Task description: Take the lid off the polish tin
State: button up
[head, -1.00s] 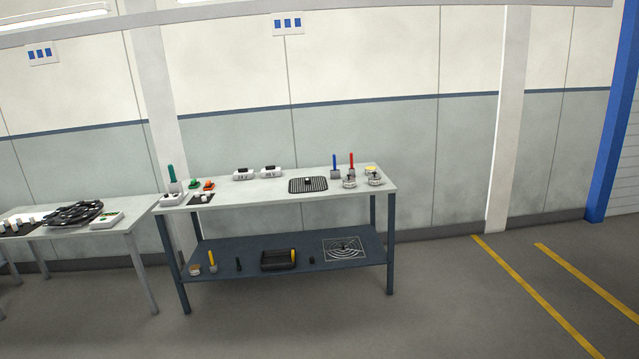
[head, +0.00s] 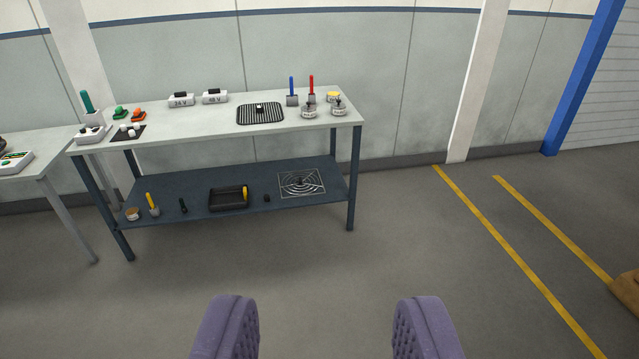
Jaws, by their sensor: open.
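My gripper (head: 327,312) shows as two purple ribbed fingers at the bottom of the head view, wide apart with nothing between them. It is well short of the workbench (head: 200,124). Two small round silver containers with dark tops, one at the bench's right end (head: 309,111) and one beside it (head: 339,108), stand near a small yellow-topped item (head: 333,96). A short round tin with a brownish top (head: 133,214) sits at the left end of the lower shelf (head: 310,204). I cannot tell which of these is the polish tin; labels are too small to read.
Blue (head: 292,92) and red (head: 311,90) handled tools stand on the bench beside a black ribbed mat (head: 260,114). A black tray (head: 229,198) is on the shelf. Another table (head: 40,160) stands left. The floor before the bench is clear; a brown object (head: 627,293) is far right.

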aim_at(309, 108)
jog(key=i, duration=2.8)
jog(key=i+u, duration=0.1)
jog(key=i, duration=0.7)
jog(key=i+l, duration=0.15)
jog(key=i, duration=0.6)
jog(key=i+l+u, duration=0.15)
jog(key=i, duration=0.65)
jog(key=i+u, duration=0.15)
jog(key=i+l, duration=0.05)
jog(key=i, duration=0.05)
